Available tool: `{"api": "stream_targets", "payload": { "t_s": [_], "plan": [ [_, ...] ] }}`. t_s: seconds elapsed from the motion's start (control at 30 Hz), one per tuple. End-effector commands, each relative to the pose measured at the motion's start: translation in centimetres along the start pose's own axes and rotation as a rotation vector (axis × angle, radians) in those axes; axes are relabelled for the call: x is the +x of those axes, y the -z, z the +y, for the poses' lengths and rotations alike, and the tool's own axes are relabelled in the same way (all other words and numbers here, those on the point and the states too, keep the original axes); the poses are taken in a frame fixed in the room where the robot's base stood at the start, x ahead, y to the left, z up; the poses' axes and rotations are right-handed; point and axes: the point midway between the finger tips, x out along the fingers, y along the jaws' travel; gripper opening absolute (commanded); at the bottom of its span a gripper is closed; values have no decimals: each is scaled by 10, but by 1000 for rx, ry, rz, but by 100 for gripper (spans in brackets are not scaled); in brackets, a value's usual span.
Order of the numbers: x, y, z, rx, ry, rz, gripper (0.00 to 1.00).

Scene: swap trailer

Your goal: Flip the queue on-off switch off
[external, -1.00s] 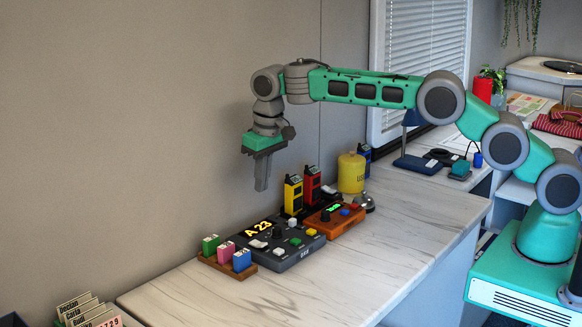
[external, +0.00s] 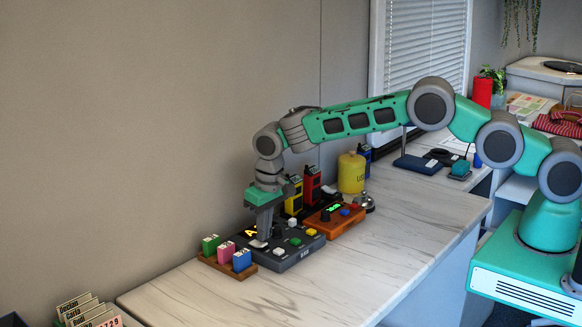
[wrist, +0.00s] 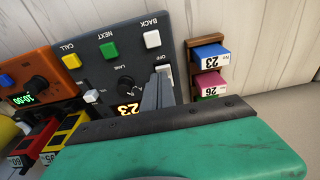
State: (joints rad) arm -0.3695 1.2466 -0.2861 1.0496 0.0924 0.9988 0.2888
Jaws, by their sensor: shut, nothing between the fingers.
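The dark grey queue console (external: 285,254) lies on the marble-look counter; it also shows in the wrist view (wrist: 120,62). Its white on-off switch (wrist: 165,69) sits at the console's edge near the number blocks, with lettering that seems to read OFF beside it. My gripper (external: 263,238) is shut and empty, pointing down over the switch end of the console. In the wrist view my fingertips (wrist: 159,84) are right at the switch and hide part of it. I cannot tell whether they touch it or which way it is tilted. The amber display (wrist: 128,108) is lit and partly covered.
A wooden rack (external: 229,262) of green, pink and blue number blocks stands close to the left. An orange console (external: 333,219), red and yellow handsets, a yellow canister (external: 351,174) and a bell stand to the right. The counter's front is clear.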

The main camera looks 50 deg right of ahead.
Motion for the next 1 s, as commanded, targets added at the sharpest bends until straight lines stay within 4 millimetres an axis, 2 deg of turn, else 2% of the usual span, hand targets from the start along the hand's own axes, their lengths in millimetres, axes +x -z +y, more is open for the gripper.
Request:
{"api": "stream_targets", "payload": {
  "t_s": [0.23, 0.47, 0.73, 1.0],
  "plan": [
    [2, -1, 0, 0, 0, 11, 0],
    [11, -8, -1, 0, 0, 111, 0],
    [8, -5, 0, 1, 0, 105, 0],
    [7, 8, -1, 1, 0, 106, 0]
  ]
}}
